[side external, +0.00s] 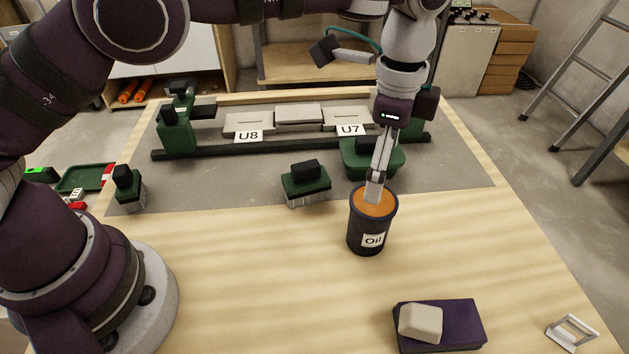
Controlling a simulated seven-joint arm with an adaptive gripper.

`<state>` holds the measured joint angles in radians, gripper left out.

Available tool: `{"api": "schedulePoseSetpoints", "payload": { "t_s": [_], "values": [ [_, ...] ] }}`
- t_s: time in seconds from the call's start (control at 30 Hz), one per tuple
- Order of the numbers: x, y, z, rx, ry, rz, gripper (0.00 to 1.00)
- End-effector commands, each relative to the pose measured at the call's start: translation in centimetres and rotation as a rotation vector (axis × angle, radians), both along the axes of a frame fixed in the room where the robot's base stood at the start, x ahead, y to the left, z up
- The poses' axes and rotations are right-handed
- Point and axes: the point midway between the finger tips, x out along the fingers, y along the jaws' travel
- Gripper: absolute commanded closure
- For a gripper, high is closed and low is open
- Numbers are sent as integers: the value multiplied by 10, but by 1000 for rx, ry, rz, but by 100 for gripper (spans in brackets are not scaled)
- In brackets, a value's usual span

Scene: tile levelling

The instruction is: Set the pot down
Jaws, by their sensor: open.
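The pot (366,236) is a dark cylinder labelled "Oil" with an orange-brown top. It stands upright on the pale wooden table, just in front of the grey mat. My gripper (373,196) points down at the pot's top, with its fingertips over or at the rim. The jaws are open. The fingers line up one behind the other in this view, so the gap between them and any contact with the pot are hard to see.
Tiles marked U8 (249,125) and U7 (348,119) lie behind. A purple block (462,323) is in front; bare wood surrounds the pot's front.

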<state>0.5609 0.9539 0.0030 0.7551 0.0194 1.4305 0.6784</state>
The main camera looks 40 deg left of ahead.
Motion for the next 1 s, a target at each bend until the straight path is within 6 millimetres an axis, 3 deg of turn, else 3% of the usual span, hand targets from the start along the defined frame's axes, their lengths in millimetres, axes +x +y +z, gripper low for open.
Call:
{"api": "schedulePoseSetpoints", "payload": {
  "t_s": [0.1, 0.37, 0.47, 0.57, 0.7, 0.77, 0.9, 1.0],
  "values": [
    [1, -1, 21, -2, -3, 0, 7],
    [1, 5, 42, -5, -8, 25, 7],
    [3, 24, 64, -30, -44, 133, 7],
    [-3, 57, 93, -71, -103, 314, 7],
    [-31, 109, 119, -138, -198, 597, 7],
    [-50, 131, 123, -170, -242, 723, 7],
    [-98, 169, 110, -240, -338, 994, 7],
    [-122, 183, 94, -279, -387, 1130, 7]
  ]
}}
